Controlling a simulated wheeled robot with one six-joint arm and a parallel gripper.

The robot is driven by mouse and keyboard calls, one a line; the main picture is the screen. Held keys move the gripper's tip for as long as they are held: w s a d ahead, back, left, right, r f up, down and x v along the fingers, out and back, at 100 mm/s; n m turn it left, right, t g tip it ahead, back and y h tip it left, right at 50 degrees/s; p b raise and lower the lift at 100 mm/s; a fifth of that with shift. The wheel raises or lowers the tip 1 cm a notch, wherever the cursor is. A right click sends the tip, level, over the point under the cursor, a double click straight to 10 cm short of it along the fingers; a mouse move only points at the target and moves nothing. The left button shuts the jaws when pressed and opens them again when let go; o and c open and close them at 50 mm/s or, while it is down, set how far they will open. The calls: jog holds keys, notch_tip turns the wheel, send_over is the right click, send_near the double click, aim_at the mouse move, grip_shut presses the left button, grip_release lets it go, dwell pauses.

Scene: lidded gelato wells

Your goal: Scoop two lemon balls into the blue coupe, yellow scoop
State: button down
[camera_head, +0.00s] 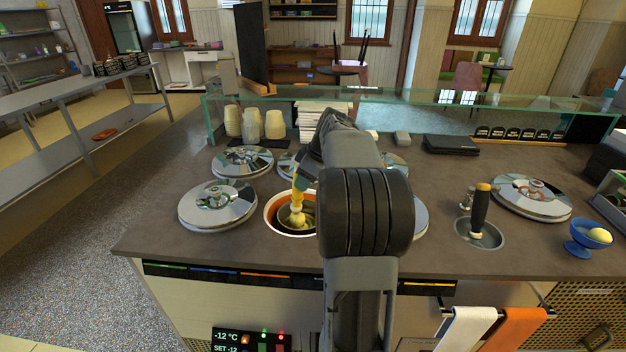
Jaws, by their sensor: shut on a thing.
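The blue coupe (584,243) stands on the counter at the far right with one pale yellow ball (600,236) in it. My gripper (305,178) is shut on the yellow scoop (297,204), just left of my arm. The scoop points down into an open well (270,222) with an orange-brown inside. The scoop's lower end is inside the well, and I cannot tell whether it holds anything. My arm hides the well's right side and part of the gripper.
Silver lids (217,205) cover other wells around the open one; my arm hides some. A black-handled tool (480,210) stands in a round sink well to the right. A lid (531,196) lies behind the coupe. A glass guard (440,97) runs along the back.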

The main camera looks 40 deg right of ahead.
notch_tip(320, 180, down, 3)
jog(key=shift+d+r+b, duration=0.1)
jog(key=shift+r+b, duration=0.05)
jog(key=shift+b, duration=0.55)
jog(key=s+d, duration=0.2)
jog(key=s, duration=0.2)
jog(key=w+a, duration=0.2)
jog(key=w, duration=0.2)
jog(key=s+d+b, duration=0.1)
jog(key=s+d, duration=0.1)
jog(key=s, duration=0.2)
jog(key=w+a+r+g+p, duration=0.1)
jog(key=r+p, duration=0.3)
jog(key=p, duration=0.1)
jog(key=w+a+r+h+p, duration=0.1)
jog(key=w+r+p, duration=0.1)
jog(key=r+p, duration=0.3)
jog(key=w+a+r+g+p, duration=0.1)
jog(key=w+r+p, duration=0.1)
jog(key=r+p, duration=0.3)
jog(key=shift+w+r+g+h+p, duration=0.2)
jog(key=shift+g+h+p, duration=0.1)
jog(key=shift+p, duration=0.8)
